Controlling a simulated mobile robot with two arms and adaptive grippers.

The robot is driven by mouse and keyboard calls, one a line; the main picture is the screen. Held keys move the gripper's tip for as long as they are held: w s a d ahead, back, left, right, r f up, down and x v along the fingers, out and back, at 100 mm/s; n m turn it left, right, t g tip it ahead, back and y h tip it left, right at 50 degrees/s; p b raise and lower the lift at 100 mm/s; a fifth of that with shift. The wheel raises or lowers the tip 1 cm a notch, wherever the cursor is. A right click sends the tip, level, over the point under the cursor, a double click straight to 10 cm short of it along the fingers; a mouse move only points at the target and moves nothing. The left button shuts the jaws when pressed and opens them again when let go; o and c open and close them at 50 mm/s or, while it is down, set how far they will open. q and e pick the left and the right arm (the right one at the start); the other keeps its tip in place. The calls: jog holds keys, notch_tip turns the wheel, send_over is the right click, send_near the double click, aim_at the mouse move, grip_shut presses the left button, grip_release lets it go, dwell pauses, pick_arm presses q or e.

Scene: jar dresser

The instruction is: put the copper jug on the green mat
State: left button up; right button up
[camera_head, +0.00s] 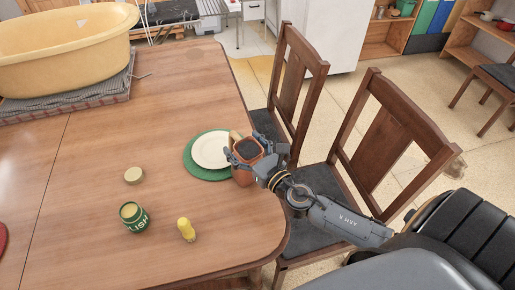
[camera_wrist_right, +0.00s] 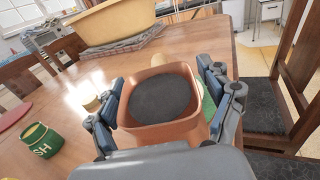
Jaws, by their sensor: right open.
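The copper jug (camera_head: 242,176) stands upright at the table's right side, at the right edge of the green mat (camera_head: 192,170). I cannot tell whether its base overlaps the mat. A cream plate (camera_head: 211,150) covers most of the mat. My right gripper (camera_head: 257,153) is around the jug's upper part, its fingers on either side. In the right wrist view the jug (camera_wrist_right: 165,132) sits between the open fingers (camera_wrist_right: 160,78), its inside dark. A sliver of the mat (camera_wrist_right: 208,104) shows behind the right fingers. My left gripper is not in view.
A green jar (camera_head: 134,217), a round lid (camera_head: 133,175) and a small yellow object (camera_head: 186,230) are on the table's near part. A large yellow tub (camera_head: 65,50) sits at the far left. Wooden chairs (camera_head: 300,85) stand close along the right edge. The table's middle is clear.

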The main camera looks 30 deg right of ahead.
aim_at(256, 158)
jog(key=s+b, duration=0.1)
jog(key=s, duration=0.2)
jog(key=s+b, duration=0.1)
jog(key=s, duration=0.2)
jog(key=s+d+b, duration=0.1)
jog(key=s, duration=0.3)
jog(key=shift+d+f, duration=0.1)
jog(key=shift+f, duration=0.15)
jog(key=shift+s+r, duration=0.2)
jog(key=shift+s, duration=0.45)
